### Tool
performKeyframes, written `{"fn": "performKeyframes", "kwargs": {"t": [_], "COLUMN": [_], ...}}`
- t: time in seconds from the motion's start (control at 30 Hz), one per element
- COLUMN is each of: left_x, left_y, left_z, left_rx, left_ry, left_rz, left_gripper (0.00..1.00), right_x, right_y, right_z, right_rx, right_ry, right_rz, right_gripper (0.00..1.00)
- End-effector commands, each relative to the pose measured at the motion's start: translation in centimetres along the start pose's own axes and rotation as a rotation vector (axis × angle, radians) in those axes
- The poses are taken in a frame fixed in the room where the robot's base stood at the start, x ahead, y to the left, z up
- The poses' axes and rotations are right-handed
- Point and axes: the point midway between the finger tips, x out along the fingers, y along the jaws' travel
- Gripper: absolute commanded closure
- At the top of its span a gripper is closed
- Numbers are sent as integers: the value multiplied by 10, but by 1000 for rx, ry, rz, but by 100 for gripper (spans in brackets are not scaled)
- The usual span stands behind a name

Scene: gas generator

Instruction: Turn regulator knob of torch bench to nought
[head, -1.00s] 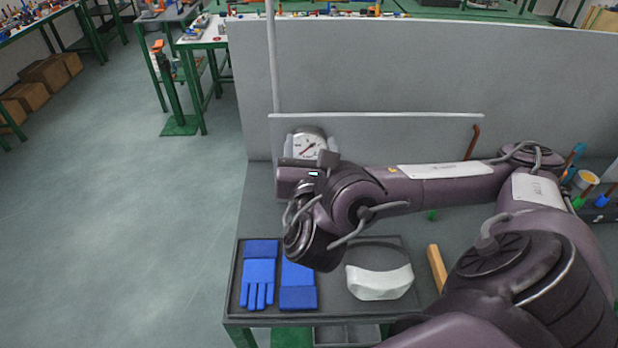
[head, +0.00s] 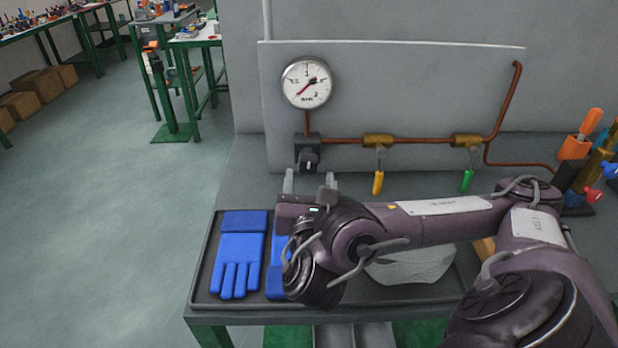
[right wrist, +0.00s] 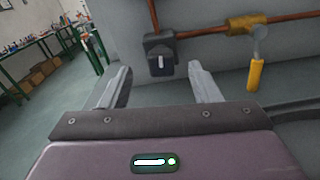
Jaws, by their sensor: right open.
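The regulator knob (head: 308,155) is a dark block with a light mark, on the grey panel under a round white gauge (head: 307,83). The gauge has a red needle. The knob also shows in the right wrist view (right wrist: 160,58), where its light mark stands about upright. My right gripper (head: 310,178) is open and empty just in front of and below the knob, its fingers pointing at the panel. In the right wrist view the knob lies beyond the two spread fingertips (right wrist: 158,78), apart from them. My left gripper does not show.
A copper pipe runs right from the regulator to brass valves with a yellow handle (head: 377,183) and a green handle (head: 466,181). Blue gloves (head: 238,255) lie in a dark tray (head: 203,270). A white visor (head: 415,266) is partly behind my arm. Bottles and tools stand at right.

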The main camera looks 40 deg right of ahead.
Motion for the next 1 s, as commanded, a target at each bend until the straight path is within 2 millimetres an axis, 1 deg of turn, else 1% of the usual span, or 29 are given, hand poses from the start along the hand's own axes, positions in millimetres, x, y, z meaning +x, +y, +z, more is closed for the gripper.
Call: {"fn": "performKeyframes", "kwargs": {"t": [0.13, 0.23, 0.4, 0.53, 0.7, 0.93, 1.0], "left_x": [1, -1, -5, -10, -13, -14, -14], "left_y": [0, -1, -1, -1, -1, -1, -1], "left_z": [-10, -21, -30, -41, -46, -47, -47], "left_rx": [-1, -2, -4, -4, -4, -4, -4], "left_ry": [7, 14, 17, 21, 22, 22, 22], "left_rz": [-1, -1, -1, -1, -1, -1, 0], "left_gripper": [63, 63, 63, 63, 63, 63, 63], "right_x": [12, 28, 56, 70, 77, 78, 78], "right_y": [0, -1, -1, 0, 0, 0, 0], "right_z": [-2, -1, 0, -1, 0, 0, 0], "right_rx": [0, 0, 1, 2, 0, 0, 0], "right_ry": [-4, -7, -5, -5, -2, -1, -1], "right_rz": [-2, -4, -3, 0, -1, 0, 0], "right_gripper": [44, 44, 44, 44, 44, 44, 53]}}
